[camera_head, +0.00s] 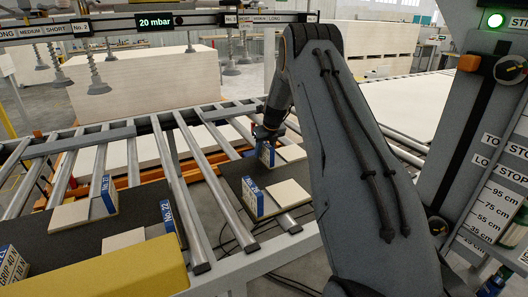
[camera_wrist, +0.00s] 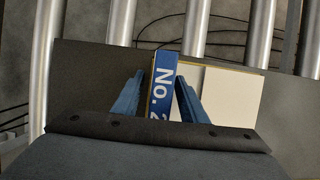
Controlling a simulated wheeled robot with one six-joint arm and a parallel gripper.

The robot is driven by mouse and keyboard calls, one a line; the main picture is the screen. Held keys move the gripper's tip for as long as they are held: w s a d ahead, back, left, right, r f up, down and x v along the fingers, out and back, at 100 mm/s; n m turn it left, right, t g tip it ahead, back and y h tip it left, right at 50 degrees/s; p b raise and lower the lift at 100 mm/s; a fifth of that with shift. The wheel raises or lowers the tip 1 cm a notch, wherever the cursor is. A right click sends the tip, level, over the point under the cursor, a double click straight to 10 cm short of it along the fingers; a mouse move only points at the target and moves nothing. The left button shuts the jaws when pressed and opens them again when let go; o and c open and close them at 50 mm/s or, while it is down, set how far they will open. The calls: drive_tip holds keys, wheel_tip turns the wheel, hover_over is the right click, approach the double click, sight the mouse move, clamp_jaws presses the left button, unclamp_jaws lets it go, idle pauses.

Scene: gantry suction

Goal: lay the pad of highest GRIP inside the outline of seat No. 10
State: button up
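My gripper (camera_head: 263,133) is at the far end of the dark board (camera_head: 232,173), around an upright block (camera_head: 267,153) with a blue face. In the wrist view my gripper (camera_wrist: 159,78) has its two blue fingers apart on either side of this block (camera_wrist: 163,90). Its label begins "No. 2"; the rest is hidden. A gap shows at the left finger; contact at the right one is unclear. A cream plate (camera_wrist: 230,97) lies beside the block. Other blue-faced blocks stand nearby: No. 27 (camera_head: 109,195), No. 22 (camera_head: 170,221) and one hard to read (camera_head: 253,198). I see no seat No. 10.
A label with "GRIP" (camera_head: 12,265) shows at the left edge, partly cut off. A yellow block (camera_head: 105,275) is in front. Metal rollers (camera_head: 192,195) with open gaps surround the boards. Suction cups (camera_head: 97,84) hang at upper left. A grey post (camera_head: 460,150) stands at right.

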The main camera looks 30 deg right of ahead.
drive_tip(key=shift+r, duration=0.4)
drive_tip(key=b+v, duration=0.3)
drive_tip(key=v, duration=0.8)
drive_tip(key=shift+s+r, duration=0.2)
drive_tip(key=shift+s, duration=0.05)
drive_tip(key=s+a+n, duration=0.5)
drive_tip(key=s+a+f+n+g, duration=0.1)
drive_tip(key=s+a+n, duration=0.4)
drive_tip(key=s+n, duration=0.1)
drive_tip(key=s+a+n, duration=0.5)
drive_tip(key=s+n, duration=0.1)
drive_tip(key=shift+a+f+g, duration=0.15)
drive_tip(key=shift+f+g, duration=0.05)
drive_tip(key=shift+g, duration=0.2)
drive_tip(key=s+a+f+n+g, duration=0.1)
drive_tip(key=s+a+n, duration=0.3)
drive_tip(key=s+n, duration=0.5)
drive_tip(key=s+a+f+n+g, duration=0.1)
drive_tip(key=s+a+n, duration=0.3)
drive_tip(key=s+n, duration=0.5)
drive_tip(key=s+f, duration=0.1)
drive_tip(key=s, duration=0.5)
drive_tip(key=shift+a+f+n, duration=0.25)
drive_tip(key=shift+a+n, duration=0.05)
drive_tip(key=shift+n, duration=0.1)
